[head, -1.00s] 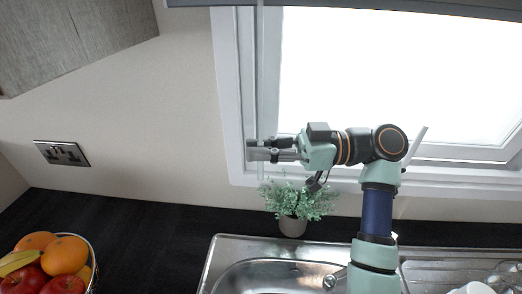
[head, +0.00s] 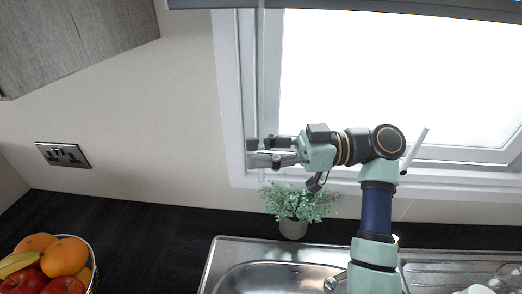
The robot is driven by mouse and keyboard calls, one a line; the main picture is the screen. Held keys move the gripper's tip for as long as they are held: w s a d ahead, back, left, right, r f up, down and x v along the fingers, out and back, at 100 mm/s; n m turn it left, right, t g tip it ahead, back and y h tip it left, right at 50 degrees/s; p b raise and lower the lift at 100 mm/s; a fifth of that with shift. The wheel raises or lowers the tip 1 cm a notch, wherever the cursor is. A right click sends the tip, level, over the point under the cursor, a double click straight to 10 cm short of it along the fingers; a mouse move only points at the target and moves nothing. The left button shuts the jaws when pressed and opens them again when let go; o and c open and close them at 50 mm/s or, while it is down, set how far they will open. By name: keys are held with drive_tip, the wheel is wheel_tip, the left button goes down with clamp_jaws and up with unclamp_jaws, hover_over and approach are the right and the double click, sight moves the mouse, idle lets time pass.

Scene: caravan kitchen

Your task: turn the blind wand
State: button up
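The blind wand (head: 261,70) is a thin, pale, see-through rod. It hangs upright along the left side of the window frame, and its lower end shows just below my gripper. My gripper (head: 256,152) reaches left to the wand at the lower left corner of the window. Its two fingers are apart, one above the other, with a gap between them. The fingers cross the wand's line in the picture; I cannot tell whether the wand stands between them or touches either one. The grey blind (head: 400,8) is rolled up along the top of the window.
A potted plant (head: 293,228) stands on the dark worktop (head: 150,235) just below my gripper. A steel sink (head: 225,262) is in front of it. A fruit bowl (head: 95,275) is at lower left. A wall socket (head: 62,155) and a cabinet (head: 75,40) are to the left.

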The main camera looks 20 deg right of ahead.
drive_tip(key=v, duration=0.7)
drive_tip(key=shift+d, duration=0.25)
drive_tip(key=shift+s+r, duration=0.1)
drive_tip(key=shift+r, duration=0.05)
